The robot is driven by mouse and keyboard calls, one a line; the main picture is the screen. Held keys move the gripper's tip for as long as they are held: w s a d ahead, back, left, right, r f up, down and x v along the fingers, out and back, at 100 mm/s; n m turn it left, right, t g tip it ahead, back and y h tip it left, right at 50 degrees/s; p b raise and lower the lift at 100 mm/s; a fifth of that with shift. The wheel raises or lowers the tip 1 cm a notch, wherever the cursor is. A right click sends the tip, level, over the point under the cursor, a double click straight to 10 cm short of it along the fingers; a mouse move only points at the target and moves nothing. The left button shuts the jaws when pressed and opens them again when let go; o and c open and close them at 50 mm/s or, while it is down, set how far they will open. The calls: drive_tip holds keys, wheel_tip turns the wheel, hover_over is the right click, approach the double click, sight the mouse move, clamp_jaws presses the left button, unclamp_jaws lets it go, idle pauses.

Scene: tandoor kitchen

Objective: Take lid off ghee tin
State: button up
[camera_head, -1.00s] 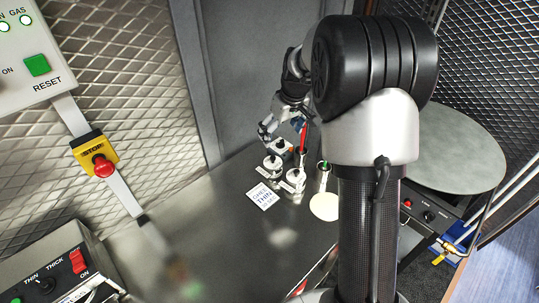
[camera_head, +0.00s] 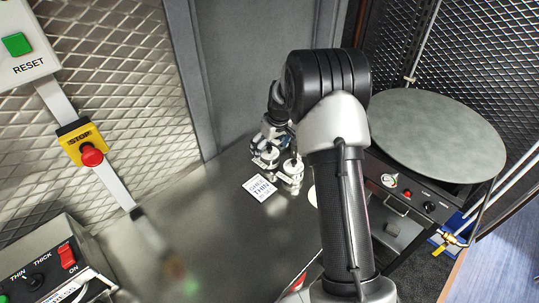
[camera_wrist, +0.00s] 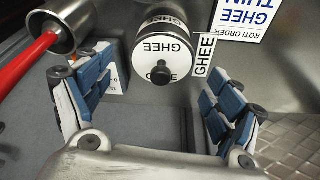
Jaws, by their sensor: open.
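The ghee tin (camera_wrist: 163,35) is a white-labelled round tin with a lid (camera_wrist: 160,68) that has a black knob (camera_wrist: 160,78). In the wrist view it stands upper centre, ahead of the gap between my fingers. My gripper (camera_wrist: 155,105) is open and empty, one blue-padded finger on each side of the picture, with no finger seen touching the lid. In the head view two small knobbed containers (camera_head: 291,172) stand close together beside my gripper (camera_head: 274,136); I cannot tell there which is the ghee tin. My arm hides part of that area.
A metal cup (camera_wrist: 62,27) with a red handle stands close to my left finger. A GHEE tag (camera_wrist: 203,54) and an order card reading ghee, thin (camera_head: 261,188) lie near the tin. A round griddle (camera_head: 440,135) is at right. The steel counter (camera_head: 210,240) is clear toward the front.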

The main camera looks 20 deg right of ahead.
drive_tip(key=shift+w+f, duration=0.15)
drive_tip(key=shift+f, duration=0.35)
drive_tip(key=shift+c, duration=0.6)
drive_tip(key=c, duration=0.8)
